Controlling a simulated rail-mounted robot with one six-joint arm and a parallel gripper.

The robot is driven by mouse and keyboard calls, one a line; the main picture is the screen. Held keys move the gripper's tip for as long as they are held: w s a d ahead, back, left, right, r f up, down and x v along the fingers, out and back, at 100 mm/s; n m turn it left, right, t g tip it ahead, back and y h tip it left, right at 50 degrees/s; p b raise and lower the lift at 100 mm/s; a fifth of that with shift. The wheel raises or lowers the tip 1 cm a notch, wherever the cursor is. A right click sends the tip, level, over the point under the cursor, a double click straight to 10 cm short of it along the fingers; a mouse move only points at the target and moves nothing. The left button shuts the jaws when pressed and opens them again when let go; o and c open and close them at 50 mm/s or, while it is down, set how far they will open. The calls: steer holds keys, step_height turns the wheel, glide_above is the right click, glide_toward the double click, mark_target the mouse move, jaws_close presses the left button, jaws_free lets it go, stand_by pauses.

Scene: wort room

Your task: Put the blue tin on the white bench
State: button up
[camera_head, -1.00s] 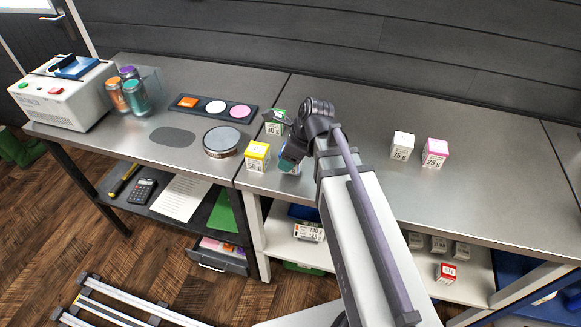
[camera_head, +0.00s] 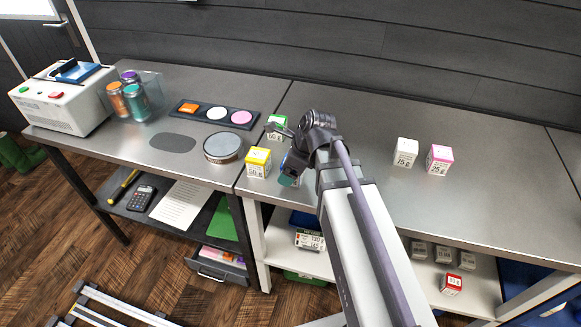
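My gripper (camera_head: 291,166) points down near the front left of the white-legged bench (camera_head: 340,205), just right of a yellow-topped box. A small teal-topped item (camera_head: 287,181) shows right under it, mostly hidden by the gripper. I cannot tell whether this is the blue tin, or whether the fingers are around it, touching it or above it. The fingertips are too hidden to show whether they are open or shut.
The yellow-topped box (camera_head: 258,163) and a green box (camera_head: 276,127) stand close to my gripper. A white box (camera_head: 405,152) and a pink box (camera_head: 440,160) stand farther right. A round tin (camera_head: 223,148) is on the left table. The bench's right part is clear.

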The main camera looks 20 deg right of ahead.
steer(key=p+v, duration=1.1)
steer(key=v, duration=0.2)
steer(key=s+a+f+n+g+h, duration=0.1)
steer(key=s+a+n+h, duration=0.1)
steer(key=n, duration=1)
steer(key=s+a+f+n+g+h, duration=0.1)
steer(key=s+n, duration=0.3)
steer(key=n, duration=0.8)
steer(key=shift+a+n+h, duration=0.3)
steer(key=shift+a+h, duration=0.2)
steer(key=shift+a, duration=0.15)
